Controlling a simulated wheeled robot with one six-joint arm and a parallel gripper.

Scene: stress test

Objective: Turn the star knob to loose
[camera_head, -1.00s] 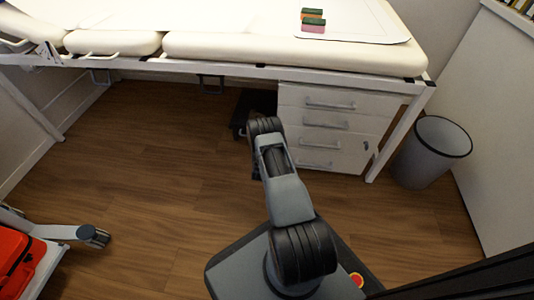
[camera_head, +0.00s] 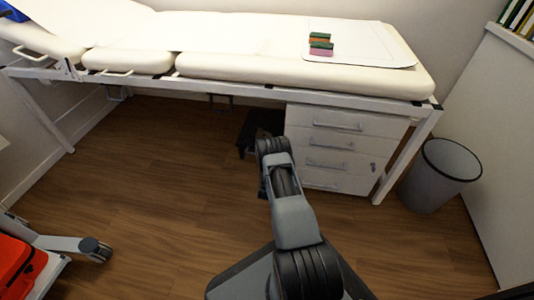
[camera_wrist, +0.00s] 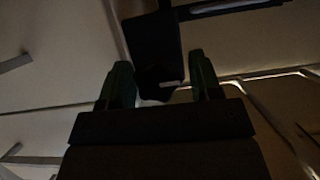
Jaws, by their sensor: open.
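In the wrist view, a dark knob-like shape (camera_wrist: 158,82), which looks like the star knob, hangs below a black box (camera_wrist: 152,42) on the pale underside of the couch. It is too dark to make out its lobes or any loose or tight marking. My gripper (camera_wrist: 159,64) is open, one finger on each side of the knob with gaps showing. I cannot tell whether a finger touches it. In the head view, my arm reaches toward the couch (camera_head: 250,68); the gripper and knob are hidden there.
A white drawer unit (camera_head: 330,150) stands under the couch, right of my arm. A dark object (camera_head: 262,125) is under the couch beside it. A grey bin (camera_head: 440,175) stands at the right. Sponge-like blocks (camera_head: 320,46) lie on the couch. The left floor is mostly open.

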